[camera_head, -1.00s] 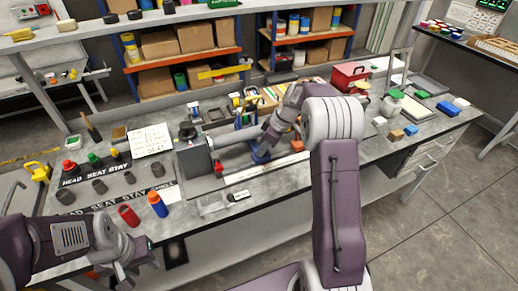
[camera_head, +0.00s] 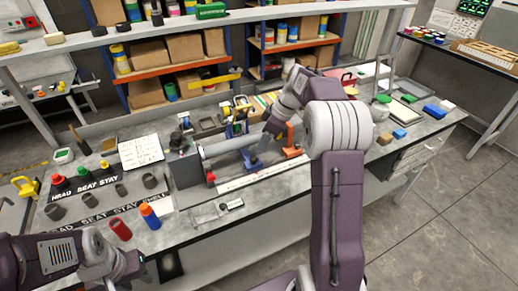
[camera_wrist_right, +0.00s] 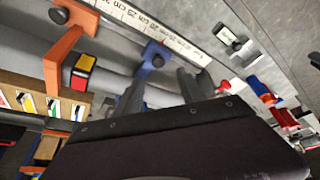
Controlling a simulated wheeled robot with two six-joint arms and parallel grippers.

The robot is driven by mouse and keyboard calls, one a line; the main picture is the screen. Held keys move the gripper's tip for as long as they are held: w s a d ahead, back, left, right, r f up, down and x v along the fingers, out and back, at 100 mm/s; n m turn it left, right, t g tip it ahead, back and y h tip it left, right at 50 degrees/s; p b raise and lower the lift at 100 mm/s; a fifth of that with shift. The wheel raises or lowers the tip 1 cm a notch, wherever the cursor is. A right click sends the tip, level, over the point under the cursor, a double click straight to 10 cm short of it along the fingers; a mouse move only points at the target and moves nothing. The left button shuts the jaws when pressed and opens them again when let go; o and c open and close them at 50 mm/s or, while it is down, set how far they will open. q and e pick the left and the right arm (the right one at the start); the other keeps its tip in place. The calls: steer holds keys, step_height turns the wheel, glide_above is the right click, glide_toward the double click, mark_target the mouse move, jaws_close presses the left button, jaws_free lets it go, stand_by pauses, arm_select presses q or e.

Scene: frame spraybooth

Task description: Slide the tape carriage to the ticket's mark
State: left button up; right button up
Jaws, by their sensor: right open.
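A blue carriage (camera_head: 252,160) sits on the long grey tube rig (camera_head: 225,146) on the bench, with a ruler strip (camera_head: 262,176) along its front. In the right wrist view the blue carriage (camera_wrist_right: 155,56) stands beside the ruler (camera_wrist_right: 160,35). My right gripper (camera_head: 268,136) is at the rig; its two fingers (camera_wrist_right: 160,90) are apart, near either side of the blue carriage. Contact cannot be told. An orange piece (camera_head: 291,143) stands to the right on the rig. A white written card (camera_head: 141,151) lies left of the rig; its text is unreadable. My left gripper (camera_head: 128,268) is low at the left, its jaws unclear.
A red bottle (camera_head: 120,229) and an orange-capped blue bottle (camera_head: 150,216) stand at the front left. Dark cups stand on labelled strips (camera_head: 95,181) behind them. A small black-and-white device (camera_head: 231,205) lies before the rig. Small blocks (camera_head: 399,133) lie to the right.

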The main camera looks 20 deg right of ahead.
mark_target(254, 158)
steer(key=shift+d+r, duration=0.1)
steer(key=shift+r, duration=0.1)
steer(key=p+x, duration=0.9)
steer(key=shift+d+f+p, duration=0.1)
steer(key=shift+d+p, duration=0.05)
steer(key=shift+p, duration=0.2)
jaws_close()
stand_by(1.4)
